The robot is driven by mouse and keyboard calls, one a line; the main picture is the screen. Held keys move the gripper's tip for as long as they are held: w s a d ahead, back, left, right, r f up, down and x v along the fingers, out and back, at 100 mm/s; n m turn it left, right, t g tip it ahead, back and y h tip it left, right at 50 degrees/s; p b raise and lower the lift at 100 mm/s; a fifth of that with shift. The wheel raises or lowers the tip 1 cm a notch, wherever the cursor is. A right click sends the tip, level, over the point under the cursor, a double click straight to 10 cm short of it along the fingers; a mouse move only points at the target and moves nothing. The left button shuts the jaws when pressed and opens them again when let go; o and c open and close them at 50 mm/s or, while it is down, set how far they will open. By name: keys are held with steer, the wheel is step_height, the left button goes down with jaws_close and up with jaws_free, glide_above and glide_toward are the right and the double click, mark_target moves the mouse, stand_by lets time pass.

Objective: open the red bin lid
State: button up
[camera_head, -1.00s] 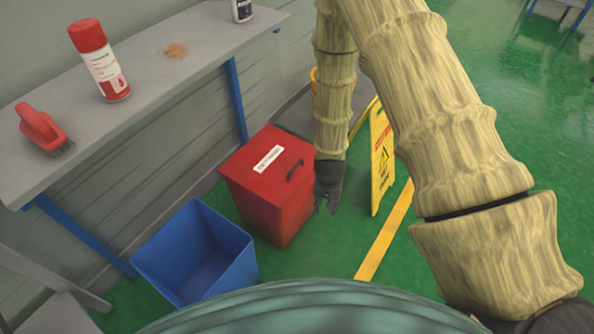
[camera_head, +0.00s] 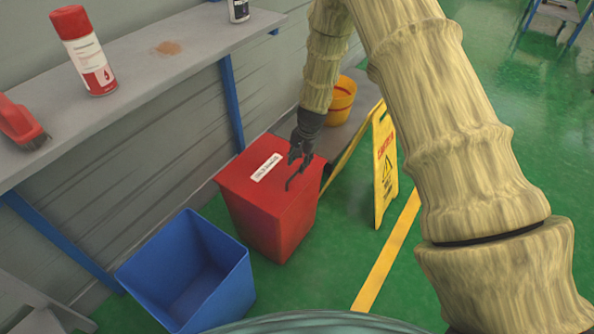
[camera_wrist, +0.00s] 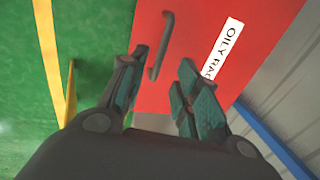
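The red bin (camera_head: 272,222) stands on the green floor under the bench, with its red lid (camera_head: 245,181) closed. A white label (camera_head: 266,167) and a dark handle (camera_head: 299,174) are on the lid. My gripper (camera_head: 298,156) is over the lid, close to the handle. In the wrist view my gripper (camera_wrist: 160,92) has its two fingers apart, with the handle (camera_wrist: 160,45) ahead of the gap, nearer the left finger. The label (camera_wrist: 224,48) is beyond the right finger and reads "OILY RA…", the rest hidden. Nothing is held.
An open blue bin (camera_head: 190,275) stands left of the red bin. A yellow wet-floor sign (camera_head: 385,165) and a yellow bucket (camera_head: 342,100) are to the right. The grey bench (camera_head: 130,90) bears a red-capped can (camera_head: 84,50), a red brush (camera_head: 20,122) and a brown stain (camera_head: 168,47).

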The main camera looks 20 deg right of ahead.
mark_target(296, 172)
steer(key=shift+w+a+f, duration=0.1)
steer(key=shift+w+f, duration=0.05)
steer(key=shift+f, duration=0.75)
steer(key=shift+w+a+f, duration=0.1)
steer(key=shift+a+f, duration=0.05)
steer(key=shift+f, duration=0.7)
steer(key=shift+w+a+f, duration=0.1)
steer(key=shift+w+f, duration=0.05)
steer(key=shift+f, duration=0.75)
jaws_close()
